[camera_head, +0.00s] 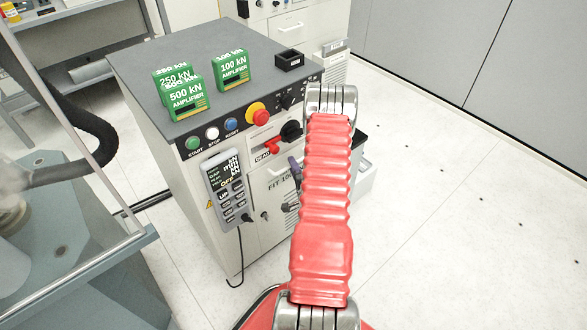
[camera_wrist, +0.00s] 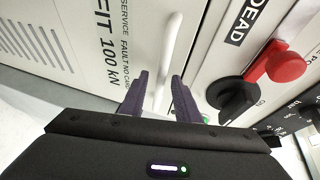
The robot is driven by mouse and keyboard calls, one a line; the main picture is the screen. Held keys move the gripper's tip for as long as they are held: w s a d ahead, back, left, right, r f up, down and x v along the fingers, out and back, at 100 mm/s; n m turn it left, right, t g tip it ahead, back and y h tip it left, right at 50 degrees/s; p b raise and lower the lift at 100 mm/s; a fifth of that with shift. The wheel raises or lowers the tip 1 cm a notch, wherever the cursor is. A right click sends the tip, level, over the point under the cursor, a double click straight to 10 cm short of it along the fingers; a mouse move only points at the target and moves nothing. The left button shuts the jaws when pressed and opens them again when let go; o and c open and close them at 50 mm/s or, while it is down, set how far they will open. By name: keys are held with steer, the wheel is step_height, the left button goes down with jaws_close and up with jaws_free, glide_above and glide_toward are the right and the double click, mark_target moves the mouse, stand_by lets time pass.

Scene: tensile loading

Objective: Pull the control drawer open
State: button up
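The control drawer is in the cabinet front below the dead-switch panel, and its front (camera_wrist: 140,25) looks flush with the cabinet. Its white bar handle (camera_wrist: 170,45) stands out from that front in the wrist view. My gripper (camera_wrist: 160,85) is open, with one dark finger on each side of the handle. Narrow gaps show between the handle and both fingers. In the head view, my gripper (camera_head: 292,188) is at the cabinet front, and my red arm hides the right part of that front.
Close to the gripper, a black rotary knob (camera_wrist: 234,98) and a red lever (camera_wrist: 284,64) stick out. In the head view, a pendant (camera_head: 229,187) hangs left of the drawer. Green amplifier blocks (camera_head: 188,96) sit on the cabinet top (camera_head: 150,62). Floor at the right is clear.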

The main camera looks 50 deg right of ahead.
steer(key=shift+c, duration=0.5)
jaws_close()
steer(key=shift+a, duration=0.1)
